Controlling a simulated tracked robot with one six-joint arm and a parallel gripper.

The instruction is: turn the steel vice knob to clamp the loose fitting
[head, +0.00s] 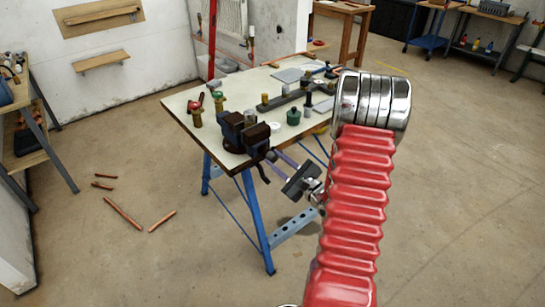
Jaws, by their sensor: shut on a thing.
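The vice (232,130) is dark blue with brown parts and is fixed at the front edge of the worktable (222,150). My gripper (271,156) reaches in from the lower right, its two slim purplish fingers pointing at the vice's near end. The fingers are shut on the vice knob, which is small and mostly hidden between the fingertips. I cannot make out the loose fitting between the vice jaws.
Valves with red (195,112) and green (218,100) parts stand left of the vice. A green pot (294,116) and several small parts stand right of it. Copper pipe pieces (123,213) lie on the floor at left. The floor at right is clear.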

